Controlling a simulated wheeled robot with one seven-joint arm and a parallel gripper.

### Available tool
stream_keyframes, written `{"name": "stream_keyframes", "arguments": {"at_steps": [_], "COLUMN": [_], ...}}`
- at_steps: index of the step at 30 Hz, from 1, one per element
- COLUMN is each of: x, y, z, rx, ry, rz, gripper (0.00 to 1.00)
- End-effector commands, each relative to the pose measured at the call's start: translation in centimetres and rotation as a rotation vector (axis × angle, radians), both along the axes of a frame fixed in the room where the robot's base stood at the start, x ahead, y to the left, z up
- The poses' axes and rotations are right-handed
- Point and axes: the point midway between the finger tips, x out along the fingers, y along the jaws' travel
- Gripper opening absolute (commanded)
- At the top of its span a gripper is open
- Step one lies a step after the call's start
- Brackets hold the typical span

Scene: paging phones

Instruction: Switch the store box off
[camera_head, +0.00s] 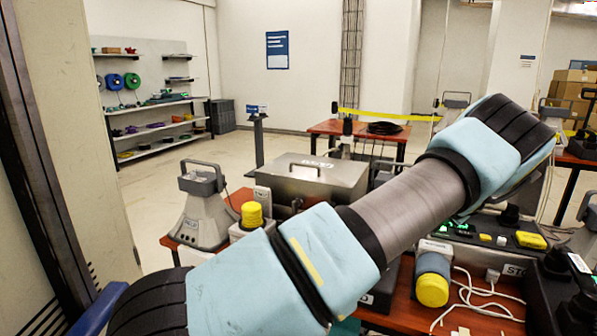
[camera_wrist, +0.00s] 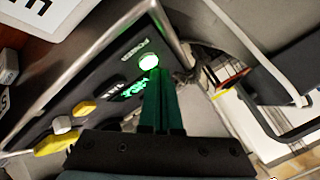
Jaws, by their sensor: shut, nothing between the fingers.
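In the wrist view a dark metal-edged control box (camera_wrist: 100,92) fills the left and middle. Its round power button (camera_wrist: 148,62) glows white-green beside the word POWER. My gripper (camera_wrist: 160,75) is shut and empty, its dark green fingers ending just by the button; I cannot tell whether they touch it. Green lit marks and yellow buttons (camera_wrist: 58,145) show on the same panel. My gripper is not visible there.
A white card ending in E (camera_wrist: 40,15) lies beside the box. In the head view, a yellow-capped handset (camera_head: 432,288), white cables (camera_head: 478,300) and a metal case (camera_head: 315,178) crowd the red table.

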Motion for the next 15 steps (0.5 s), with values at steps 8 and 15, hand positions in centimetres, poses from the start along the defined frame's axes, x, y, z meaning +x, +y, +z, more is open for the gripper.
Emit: {"name": "stream_keyframes", "arguments": {"at_steps": [8,15], "x": [0.0,-0.01], "y": [0.0,0.0], "z": [-0.06,-0.84], "rx": [0.0,0.0], "ry": [0.0,0.0], "rz": [0.0,0.0], "gripper": [0.0,0.0]}}
